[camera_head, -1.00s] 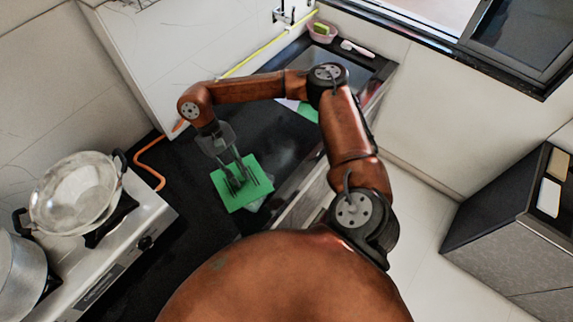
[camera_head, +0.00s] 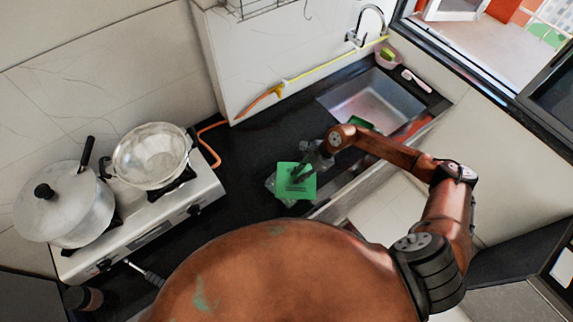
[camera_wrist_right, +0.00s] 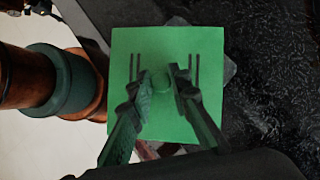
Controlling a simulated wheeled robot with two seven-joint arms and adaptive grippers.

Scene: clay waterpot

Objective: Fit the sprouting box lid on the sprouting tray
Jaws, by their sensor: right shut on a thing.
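The sprouting box lid (camera_head: 306,190) is a flat green square with dark slots and a small round knob. In the wrist view, the lid (camera_wrist_right: 126,45) lies face-on below my right gripper (camera_wrist_right: 161,82), whose fingers are shut on the knob. In the head view my right gripper (camera_head: 299,177) is over the lid's middle. The sprouting tray (camera_head: 270,184) is clear and mostly hidden under the lid, its edge showing at the left. In the wrist view an edge of the tray (camera_wrist_right: 230,69) shows at the right. I cannot tell whether they touch. My left gripper is not in view.
A stove (camera_head: 140,222) with a lidded pot (camera_head: 62,205) and a steel pan (camera_head: 150,153) stands at left. An orange hose (camera_head: 208,146) lies between stove and counter. The sink (camera_head: 375,95) is at back right, with a green item (camera_head: 361,122) near its front. Dark counter lies behind the lid.

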